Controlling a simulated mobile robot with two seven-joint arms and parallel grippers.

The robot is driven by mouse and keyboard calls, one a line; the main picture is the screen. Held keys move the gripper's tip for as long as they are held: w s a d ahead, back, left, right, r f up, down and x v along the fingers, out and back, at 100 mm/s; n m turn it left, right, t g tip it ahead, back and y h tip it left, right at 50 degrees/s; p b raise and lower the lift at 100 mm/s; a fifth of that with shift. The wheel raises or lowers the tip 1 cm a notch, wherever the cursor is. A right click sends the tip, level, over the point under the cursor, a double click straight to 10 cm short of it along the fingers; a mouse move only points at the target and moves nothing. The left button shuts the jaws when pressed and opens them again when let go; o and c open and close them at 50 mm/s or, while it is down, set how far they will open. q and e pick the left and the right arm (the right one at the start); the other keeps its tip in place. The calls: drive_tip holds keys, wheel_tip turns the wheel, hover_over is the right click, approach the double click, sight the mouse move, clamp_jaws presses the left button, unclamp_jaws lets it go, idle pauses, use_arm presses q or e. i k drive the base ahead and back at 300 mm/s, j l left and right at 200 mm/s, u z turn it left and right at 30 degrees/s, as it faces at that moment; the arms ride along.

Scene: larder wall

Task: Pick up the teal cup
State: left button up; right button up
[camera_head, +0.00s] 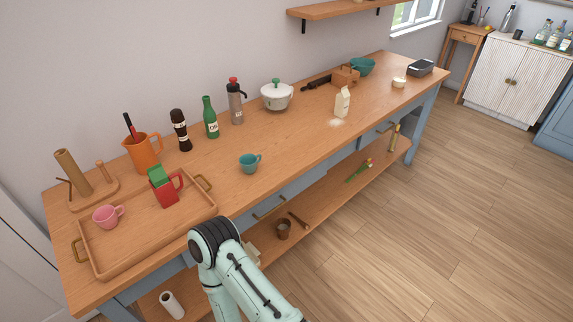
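The teal cup (248,163) stands upright on the wooden counter (300,140), near its front edge and left of the counter's middle. Its handle points to the right. One of my arms comes up from the bottom of the view, and its bent joint is in front of the counter, below and left of the cup. The arm is apart from the cup. No gripper of mine shows in this view.
A wooden tray (130,262) left of the cup holds a pink cup (107,216) and a red-and-green object (165,187). Behind stand an orange jug (143,153), a green bottle (210,117) and a white pot (277,96).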

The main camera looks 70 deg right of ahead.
sight(248, 162)
drive_tip(key=z, duration=2)
drive_tip(key=i+l+u, duration=0.1)
drive_tip(key=u, duration=1.05)
drive_tip(key=l+u, duration=0.4)
drive_tip(key=l, duration=0.15)
drive_tip(key=l+u, duration=0.4)
drive_tip(key=k+l+u, duration=0.1)
drive_tip(key=l, duration=0.3)
drive_tip(key=l+u, duration=0.1)
drive_tip(key=l, duration=0.3)
drive_tip(key=k+l+u, duration=0.1)
drive_tip(key=l, duration=0.25)
drive_tip(key=k+l, duration=0.05)
